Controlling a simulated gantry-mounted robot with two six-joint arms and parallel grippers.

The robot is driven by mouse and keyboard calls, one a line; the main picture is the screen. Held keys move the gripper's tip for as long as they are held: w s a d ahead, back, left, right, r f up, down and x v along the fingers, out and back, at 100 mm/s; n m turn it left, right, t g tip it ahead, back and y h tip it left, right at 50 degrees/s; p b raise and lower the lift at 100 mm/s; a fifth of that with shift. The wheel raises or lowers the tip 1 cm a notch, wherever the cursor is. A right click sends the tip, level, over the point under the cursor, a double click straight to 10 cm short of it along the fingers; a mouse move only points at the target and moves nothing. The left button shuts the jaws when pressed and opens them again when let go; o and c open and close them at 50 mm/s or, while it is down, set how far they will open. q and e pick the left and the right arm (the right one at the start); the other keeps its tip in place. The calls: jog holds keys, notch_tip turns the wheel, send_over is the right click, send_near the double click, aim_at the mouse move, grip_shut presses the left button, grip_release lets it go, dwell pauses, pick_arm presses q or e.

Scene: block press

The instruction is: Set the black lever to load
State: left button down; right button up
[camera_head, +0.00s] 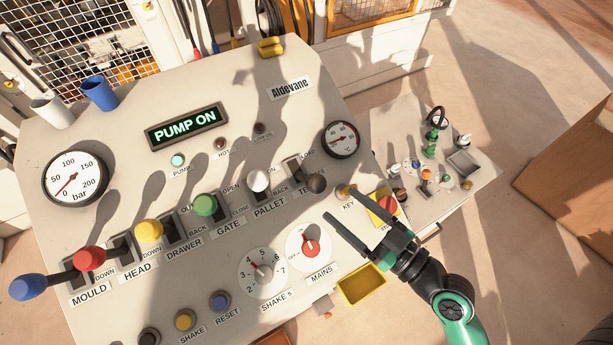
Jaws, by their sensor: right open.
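The black lever (316,183) is at the right end of the lever row on the sloped panel. Its dark round knob stands near the lower end of its slot, away from the LOAD label (308,149) at the upper end. The knob partly covers the lower label. My right gripper (340,200) comes in from the lower right and is open and empty. Its fingertips are over the panel just below and right of the black knob, apart from it in the picture. My left gripper is not in view.
A white lever (258,181) stands left of the black one, then green (205,205), yellow, red and blue levers. A gauge (341,139) is above right. A brass key switch (345,191) and red button (388,204) are near the fingers. The display reads PUMP ON.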

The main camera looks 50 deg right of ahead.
aim_at(309, 177)
jog(key=w+p, duration=0.2)
jog(key=w, duration=0.8)
jog(key=shift+w+d+r, duration=0.1)
jog(key=shift+w+r, duration=0.05)
jog(key=shift+w, duration=0.65)
jog(key=shift+c, duration=0.2)
grip_shut()
